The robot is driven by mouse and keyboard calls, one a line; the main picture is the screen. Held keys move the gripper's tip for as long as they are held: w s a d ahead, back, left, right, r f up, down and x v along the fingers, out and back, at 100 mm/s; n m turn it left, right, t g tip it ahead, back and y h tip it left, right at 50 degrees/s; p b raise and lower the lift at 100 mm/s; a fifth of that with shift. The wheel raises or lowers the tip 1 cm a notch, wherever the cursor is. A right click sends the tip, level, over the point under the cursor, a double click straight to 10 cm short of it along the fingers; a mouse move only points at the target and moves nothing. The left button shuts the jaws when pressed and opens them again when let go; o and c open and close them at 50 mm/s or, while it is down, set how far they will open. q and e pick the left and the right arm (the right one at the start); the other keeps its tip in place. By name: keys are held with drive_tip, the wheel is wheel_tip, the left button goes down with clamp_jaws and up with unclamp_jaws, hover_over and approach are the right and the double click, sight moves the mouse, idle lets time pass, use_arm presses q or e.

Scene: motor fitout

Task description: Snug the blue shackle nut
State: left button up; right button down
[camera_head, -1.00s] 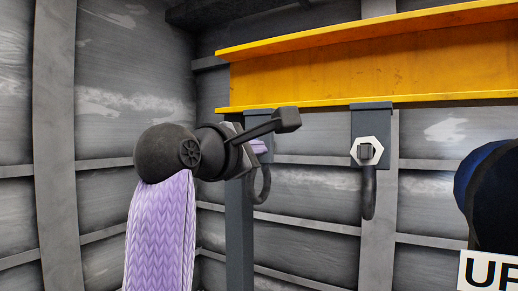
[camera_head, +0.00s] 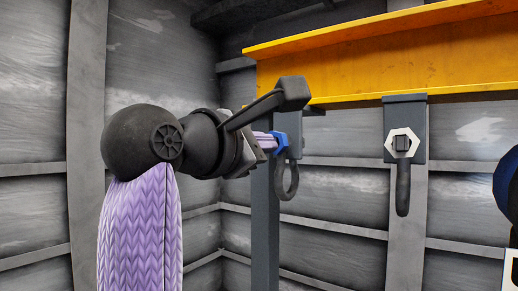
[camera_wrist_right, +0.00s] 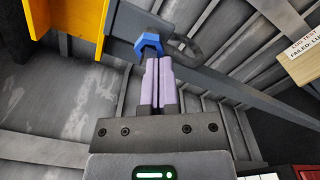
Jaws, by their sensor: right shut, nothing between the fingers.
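The blue shackle nut (camera_head: 280,144) is at the left shackle (camera_head: 288,181), which hangs under the yellow beam. In the right wrist view the nut (camera_wrist_right: 148,46) appears as a blue hexagon just beyond my fingertips. My right gripper (camera_head: 270,141) has pale purple fingers pointing at the nut. In the wrist view its fingers (camera_wrist_right: 158,60) are pressed side by side with nothing between them. The tips are right by the nut, overlapping its lower edge in the picture; I cannot tell whether they touch it. My left gripper is not in view.
The yellow beam (camera_head: 390,62) runs across above. A second shackle (camera_head: 403,189) with a pale hex nut (camera_head: 404,146) hangs to the right. A sign (camera_wrist_right: 305,46) is at the wrist view's right.

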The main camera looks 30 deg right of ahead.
drive_tip(key=w+a+f+m, duration=0.1)
drive_tip(key=w+f+m, duration=0.1)
drive_tip(key=m, duration=1.4)
drive_tip(key=w+a+f+m, duration=0.1)
drive_tip(key=w+m, duration=0.1)
drive_tip(key=m, duration=1.3)
drive_tip(key=p+x, duration=0.1)
drive_tip(key=x, duration=0.5)
drive_tip(key=shift+d, duration=0.35)
drive_tip(key=shift+w+f, duration=0.1)
drive_tip(key=shift+r+p, duration=0.4)
drive_tip(key=shift+r, duration=0.05)
